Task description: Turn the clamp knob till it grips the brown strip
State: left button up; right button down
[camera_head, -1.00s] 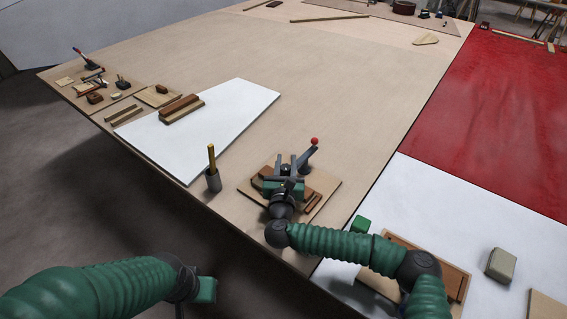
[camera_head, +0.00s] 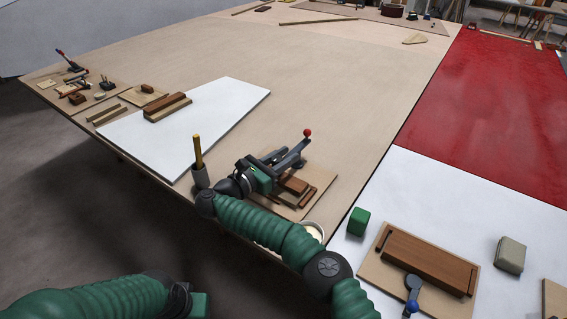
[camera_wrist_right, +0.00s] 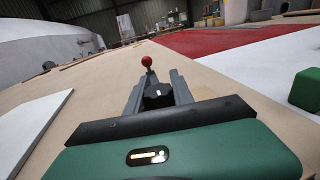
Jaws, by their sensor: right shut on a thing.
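My right gripper (camera_head: 286,156) reaches over a small wooden board (camera_head: 318,181) near the table's front edge. In the right wrist view, its two grey fingers (camera_wrist_right: 158,92) are shut on a black clamp knob (camera_wrist_right: 157,97) with a pale mark on it. A red ball on a stem (camera_head: 307,133) rises just beyond the fingers; it also shows in the wrist view (camera_wrist_right: 147,61). A brown block (camera_head: 294,185) and a thin brown strip (camera_head: 307,198) are on the board. The clamp's jaw and its contact with the strip are hidden. My left gripper (camera_head: 200,303) is at the bottom; its fingers are unclear.
A green block (camera_head: 358,221), a board with a brown block (camera_head: 430,262) and blue-knobbed lever (camera_head: 412,307), and a beige block (camera_head: 510,255) lie right. The table's middle is clear.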

jog(key=shift+d+m+g+h+b, duration=0.1)
jog(key=shift+m+g+h+b, duration=0.4)
jog(key=shift+g+b, duration=0.1)
jog(key=shift+r, duration=0.1)
jog(key=c, duration=1.1)
grip_release()
jog(key=shift+d, duration=0.1)
jog(key=shift+f, duration=0.2)
